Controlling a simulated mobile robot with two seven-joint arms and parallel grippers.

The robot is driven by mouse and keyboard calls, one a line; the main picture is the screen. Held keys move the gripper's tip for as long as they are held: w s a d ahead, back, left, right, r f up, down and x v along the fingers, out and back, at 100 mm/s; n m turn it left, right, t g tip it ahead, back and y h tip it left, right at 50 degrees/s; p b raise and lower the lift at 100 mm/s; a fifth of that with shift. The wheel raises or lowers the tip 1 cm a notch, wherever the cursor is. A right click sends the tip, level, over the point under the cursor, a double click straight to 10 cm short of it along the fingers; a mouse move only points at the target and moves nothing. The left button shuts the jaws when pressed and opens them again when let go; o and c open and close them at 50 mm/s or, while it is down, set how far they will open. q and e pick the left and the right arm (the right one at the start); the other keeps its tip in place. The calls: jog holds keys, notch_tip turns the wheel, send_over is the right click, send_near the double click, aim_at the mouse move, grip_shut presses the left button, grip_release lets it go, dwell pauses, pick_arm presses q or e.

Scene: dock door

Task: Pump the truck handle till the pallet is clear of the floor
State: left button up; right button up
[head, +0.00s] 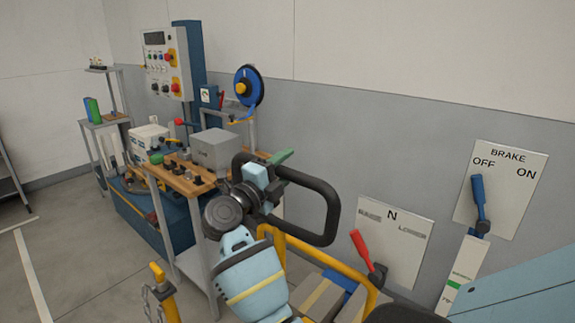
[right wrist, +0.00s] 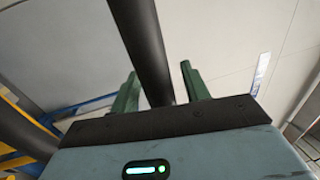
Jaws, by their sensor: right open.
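The truck handle (head: 333,212) is a black rounded loop in the middle of the head view, above a yellow tubular frame (head: 345,268). My right gripper (head: 279,168) is at the loop's upper left part. In the right wrist view its two green fingers (right wrist: 160,88) are apart, with a black bar of the handle (right wrist: 143,45) between them. The jaws are open around the bar, not closed on it. I cannot make out the pallet or its gap to the floor. My left gripper is not in view.
A bench with a grey box (head: 216,150) stands left of the handle. A red lever (head: 362,250) by an "N" plate (head: 392,240) and a blue brake lever (head: 478,195) are to the right. Cartons (head: 322,297) lie behind the frame. Floor (head: 80,250) is clear at left.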

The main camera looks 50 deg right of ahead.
jog(key=shift+d, duration=0.2)
grip_shut()
jog(key=shift+a, duration=0.1)
dwell(0.4)
